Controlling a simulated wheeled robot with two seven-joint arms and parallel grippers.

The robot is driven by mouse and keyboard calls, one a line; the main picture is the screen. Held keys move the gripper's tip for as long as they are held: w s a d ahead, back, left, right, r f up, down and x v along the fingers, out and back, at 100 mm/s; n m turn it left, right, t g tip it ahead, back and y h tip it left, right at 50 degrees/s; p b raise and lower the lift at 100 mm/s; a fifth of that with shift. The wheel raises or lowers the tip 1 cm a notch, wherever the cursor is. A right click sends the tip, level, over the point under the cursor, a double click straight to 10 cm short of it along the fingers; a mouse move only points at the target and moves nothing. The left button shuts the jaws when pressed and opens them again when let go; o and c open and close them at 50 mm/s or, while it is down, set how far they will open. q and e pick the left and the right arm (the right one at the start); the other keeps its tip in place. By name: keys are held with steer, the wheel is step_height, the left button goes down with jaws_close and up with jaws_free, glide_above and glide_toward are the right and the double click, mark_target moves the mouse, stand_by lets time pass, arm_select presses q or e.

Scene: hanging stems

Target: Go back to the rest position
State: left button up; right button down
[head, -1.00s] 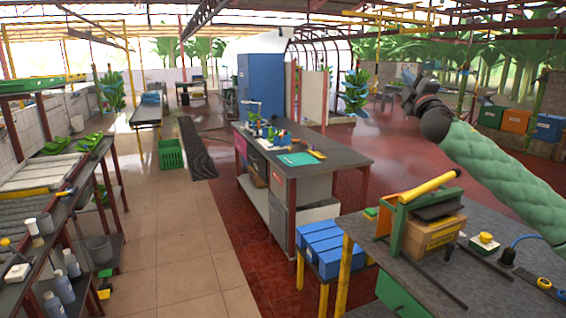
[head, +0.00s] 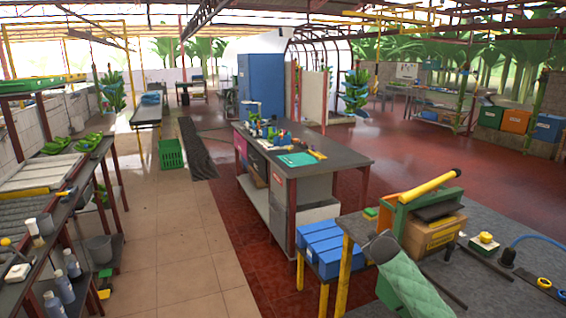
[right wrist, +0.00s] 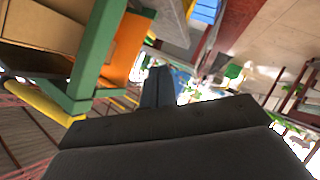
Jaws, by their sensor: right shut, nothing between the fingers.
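My right arm in its green sleeve (head: 408,282) comes in at the bottom right of the head view. Its dark wrist end is low, in front of the near workbench. In the right wrist view the dark gripper body fills the lower part, and the narrow fingers of my right gripper (right wrist: 160,75) are together with nothing between them. The yellow-handled green stand (head: 405,215) is close by the arm, and it also shows in the right wrist view (right wrist: 92,70). My left gripper is not in view.
The near workbench (head: 500,295) carries a cardboard box (head: 432,236) and small tools. Blue crates (head: 325,240) sit left of it. A central table (head: 340,152) stands beyond. Hanging stems (head: 356,90) are farther back.

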steer(key=s+a+f+m+g+y, duration=0.1)
steer(key=s+a+f+g, duration=0.1)
steer(key=s+f, duration=0.8)
steer(key=s+a+f+m+g, duration=0.1)
steer(key=s+a+f+g, duration=0.35)
steer(key=f, duration=1.05)
steer(key=s+a+f+m+t+y, duration=0.1)
steer(key=s+f, duration=0.9)
steer(key=f, duration=0.2)
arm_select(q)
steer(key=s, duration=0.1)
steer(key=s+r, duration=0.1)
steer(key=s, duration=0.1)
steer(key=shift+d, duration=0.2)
arm_select(e)
steer(key=s+a+f+g, duration=0.2)
steer(key=s+f, duration=0.4)
steer(key=s, duration=0.7)
steer(key=s+a+f+g, duration=0.2)
steer(key=s+f, duration=0.5)
steer(key=s, duration=0.6)
steer(key=s+a+f+m+g+y, duration=0.1)
steer(key=s+f, duration=0.6)
steer(key=s, duration=0.7)
steer(key=shift+a+f+g, duration=0.25)
steer(key=shift+a+g, duration=0.3)
steer(key=shift+a, duration=0.3)
